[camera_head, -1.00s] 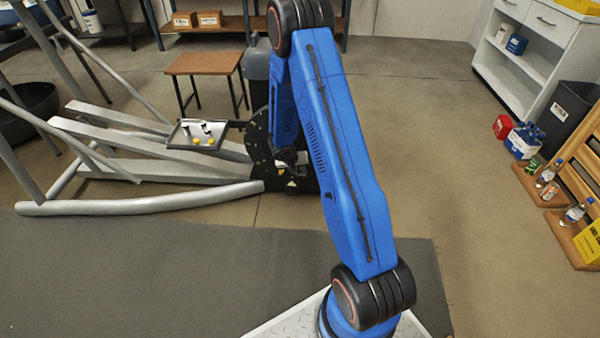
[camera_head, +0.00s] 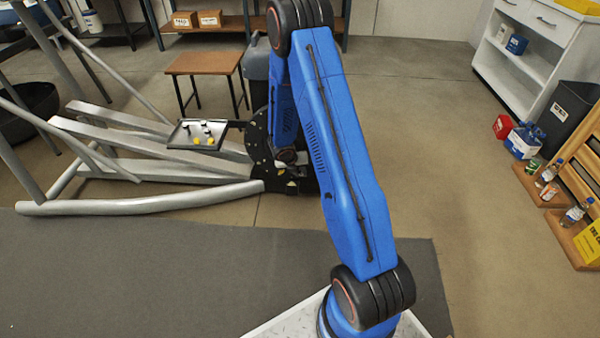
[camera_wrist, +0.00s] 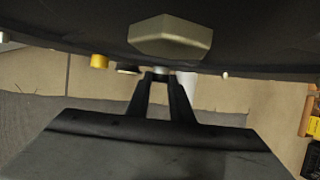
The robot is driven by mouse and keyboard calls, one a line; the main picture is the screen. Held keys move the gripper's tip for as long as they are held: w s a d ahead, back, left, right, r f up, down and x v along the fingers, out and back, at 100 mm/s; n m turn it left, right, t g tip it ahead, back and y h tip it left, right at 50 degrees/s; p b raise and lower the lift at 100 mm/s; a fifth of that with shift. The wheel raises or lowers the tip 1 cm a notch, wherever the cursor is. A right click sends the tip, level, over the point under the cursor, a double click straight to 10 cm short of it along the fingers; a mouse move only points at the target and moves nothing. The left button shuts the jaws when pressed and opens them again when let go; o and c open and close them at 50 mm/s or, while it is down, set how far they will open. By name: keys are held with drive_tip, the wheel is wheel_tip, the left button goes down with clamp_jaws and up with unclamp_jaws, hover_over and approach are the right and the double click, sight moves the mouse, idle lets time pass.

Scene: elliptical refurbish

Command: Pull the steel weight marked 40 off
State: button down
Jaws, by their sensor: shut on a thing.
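In the wrist view, a faceted steel-coloured block (camera_wrist: 170,38), which looks like the steel weight, shows on or just in front of the dark flywheel (camera_wrist: 60,35). No number can be read on it. My gripper (camera_wrist: 159,74) is shut with its fingertips on a small pale part right below the block, apparently its stem. A yellow cylinder (camera_wrist: 99,61) sits to the left, apart from the fingers. In the head view the black flywheel (camera_head: 259,148) stands at the machine's right end. My arm hides much of it, and the grip is not clear there.
A tray (camera_head: 178,140) with small black, white and yellow pieces lies at the machine frame (camera_head: 130,207). A brown table (camera_head: 204,63) stands behind it. At the right are a dark bin (camera_head: 566,113) and wooden trays (camera_head: 530,183) with bottles. The floor between is clear.

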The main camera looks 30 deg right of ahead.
drive_tip(key=s+a, duration=0.9)
drive_tip(key=s, duration=0.5)
drive_tip(key=shift+a, duration=0.2)
idle(1.2)
